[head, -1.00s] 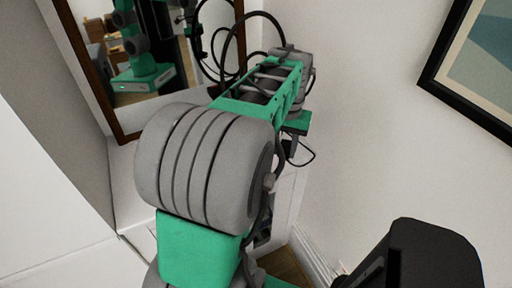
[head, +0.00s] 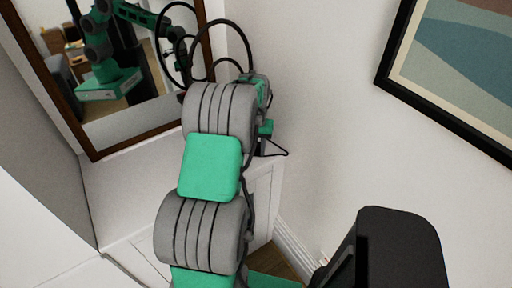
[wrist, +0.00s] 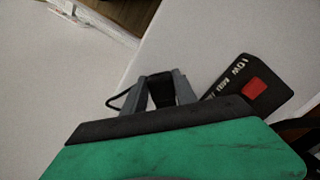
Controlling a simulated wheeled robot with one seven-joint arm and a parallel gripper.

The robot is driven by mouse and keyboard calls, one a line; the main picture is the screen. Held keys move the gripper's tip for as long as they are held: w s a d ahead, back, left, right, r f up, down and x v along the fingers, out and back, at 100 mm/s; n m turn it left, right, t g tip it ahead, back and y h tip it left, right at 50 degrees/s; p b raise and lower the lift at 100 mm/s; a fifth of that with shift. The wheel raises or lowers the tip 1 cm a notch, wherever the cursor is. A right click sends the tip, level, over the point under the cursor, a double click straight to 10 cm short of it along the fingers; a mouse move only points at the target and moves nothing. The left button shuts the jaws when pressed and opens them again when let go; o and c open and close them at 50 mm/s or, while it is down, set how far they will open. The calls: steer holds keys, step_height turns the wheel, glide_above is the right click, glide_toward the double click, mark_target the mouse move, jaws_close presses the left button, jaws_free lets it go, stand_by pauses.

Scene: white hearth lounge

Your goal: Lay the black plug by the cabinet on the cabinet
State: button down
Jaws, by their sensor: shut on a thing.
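My gripper (wrist: 164,82) is shut on the black plug (wrist: 160,93), seen between its two grey fingers in the wrist view. A thin black cable loop sticks out left of the fingers. The white cabinet (head: 130,190) stands in the corner in the head view. Its pale top (wrist: 215,40) fills the right of the wrist view. The gripper is at the cabinet's wall-side edge. I cannot tell whether the plug touches the top. In the head view my arm hides most of the gripper.
A black card with a red square (wrist: 252,88) lies on the cabinet top just right of the fingers. A brown-framed mirror (head: 120,145) stands at the back. A framed picture (head: 395,45) hangs on the right wall. The cabinet top's left part is clear.

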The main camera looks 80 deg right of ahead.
steer(key=shift+f, duration=0.1)
steer(key=shift+f, duration=0.15)
steer(key=c, duration=1)
jaws_free()
steer(key=shift+o, duration=0.2)
